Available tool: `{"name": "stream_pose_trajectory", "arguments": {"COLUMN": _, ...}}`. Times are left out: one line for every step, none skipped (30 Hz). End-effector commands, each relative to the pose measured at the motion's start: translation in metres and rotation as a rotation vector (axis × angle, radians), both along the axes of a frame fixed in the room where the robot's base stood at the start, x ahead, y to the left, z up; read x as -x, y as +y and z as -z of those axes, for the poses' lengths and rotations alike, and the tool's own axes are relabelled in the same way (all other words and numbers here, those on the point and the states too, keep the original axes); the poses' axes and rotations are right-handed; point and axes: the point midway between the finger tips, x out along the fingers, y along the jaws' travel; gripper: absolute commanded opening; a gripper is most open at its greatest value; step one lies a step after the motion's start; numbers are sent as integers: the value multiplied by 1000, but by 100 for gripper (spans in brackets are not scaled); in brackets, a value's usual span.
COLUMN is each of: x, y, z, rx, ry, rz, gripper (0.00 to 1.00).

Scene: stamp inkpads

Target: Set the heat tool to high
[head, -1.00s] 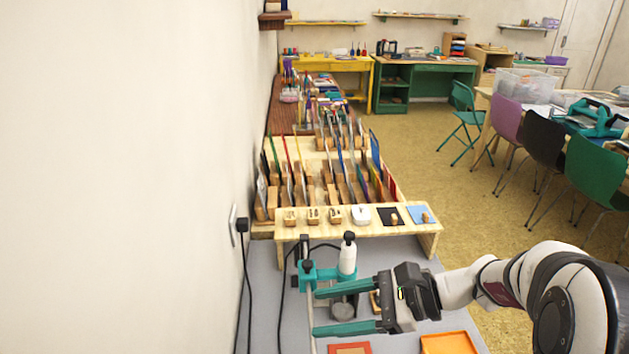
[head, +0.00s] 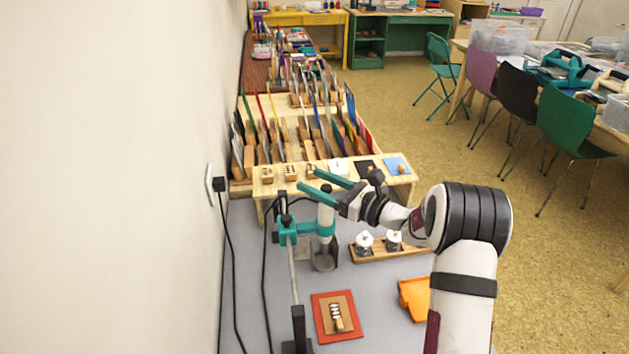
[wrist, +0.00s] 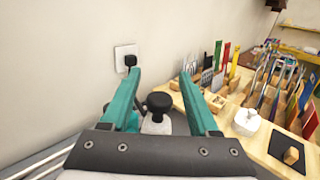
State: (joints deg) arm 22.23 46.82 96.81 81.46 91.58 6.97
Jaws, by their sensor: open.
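The heat tool (head: 325,217) is a white upright cylinder with a black knob on top. It stands by a teal clamp (head: 290,232) on a slim post at the back of the grey table. In the wrist view its black knob (wrist: 160,102) and part of its white body (wrist: 157,124) show between the two teal fingers. My gripper (head: 309,180) is open, with its fingers around the height of the tool's top. In the wrist view my gripper (wrist: 160,72) is empty, and no contact with the knob is visible. No setting mark can be read.
A wooden shelf (head: 290,178) with small stamps and a white object stands behind the tool. A wooden rack (head: 385,254) holds two metal jars. A red pad (head: 322,302) with a stamp and an orange tray (head: 414,296) lie in front. A plug (head: 219,184) is in the left wall.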

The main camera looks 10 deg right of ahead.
Motion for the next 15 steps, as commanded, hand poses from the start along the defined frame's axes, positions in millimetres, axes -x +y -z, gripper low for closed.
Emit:
{"name": "stream_pose_trajectory", "arguments": {"x": -2, "y": 3, "z": 0, "rx": -1, "ry": 1, "rz": 0, "gripper": 61}}
{"name": "stream_pose_trajectory", "arguments": {"x": -4, "y": 4, "z": 0, "rx": -1, "ry": 0, "rz": 0, "gripper": 61}}
{"name": "stream_pose_trajectory", "arguments": {"x": -5, "y": 5, "z": 0, "rx": -1, "ry": 0, "rz": 0, "gripper": 61}}
{"name": "stream_pose_trajectory", "arguments": {"x": -5, "y": 5, "z": 0, "rx": -1, "ry": 0, "rz": 0, "gripper": 61}}
{"name": "stream_pose_trajectory", "arguments": {"x": -5, "y": 6, "z": 0, "rx": -1, "ry": 0, "rz": 0, "gripper": 61}}
{"name": "stream_pose_trajectory", "arguments": {"x": -5, "y": 6, "z": 0, "rx": -1, "ry": 0, "rz": 0, "gripper": 61}}
{"name": "stream_pose_trajectory", "arguments": {"x": -5, "y": 6, "z": 0, "rx": -1, "ry": 0, "rz": 0, "gripper": 61}}
{"name": "stream_pose_trajectory", "arguments": {"x": -5, "y": 5, "z": 0, "rx": -1, "ry": 0, "rz": 0, "gripper": 61}}
{"name": "stream_pose_trajectory", "arguments": {"x": -5, "y": 5, "z": 0, "rx": -1, "ry": 1, "rz": 0, "gripper": 61}}
{"name": "stream_pose_trajectory", "arguments": {"x": -5, "y": 5, "z": 0, "rx": -1, "ry": 1, "rz": 0, "gripper": 61}}
{"name": "stream_pose_trajectory", "arguments": {"x": -5, "y": 5, "z": 0, "rx": 0, "ry": 0, "rz": 0, "gripper": 57}}
{"name": "stream_pose_trajectory", "arguments": {"x": -5, "y": 5, "z": 0, "rx": 0, "ry": 0, "rz": 0, "gripper": 50}}
{"name": "stream_pose_trajectory", "arguments": {"x": -5, "y": 5, "z": 0, "rx": 0, "ry": 0, "rz": 0, "gripper": 45}}
{"name": "stream_pose_trajectory", "arguments": {"x": -5, "y": 5, "z": 0, "rx": 0, "ry": 0, "rz": 0, "gripper": 39}}
{"name": "stream_pose_trajectory", "arguments": {"x": -5, "y": 5, "z": 0, "rx": 0, "ry": 0, "rz": 0, "gripper": 32}}
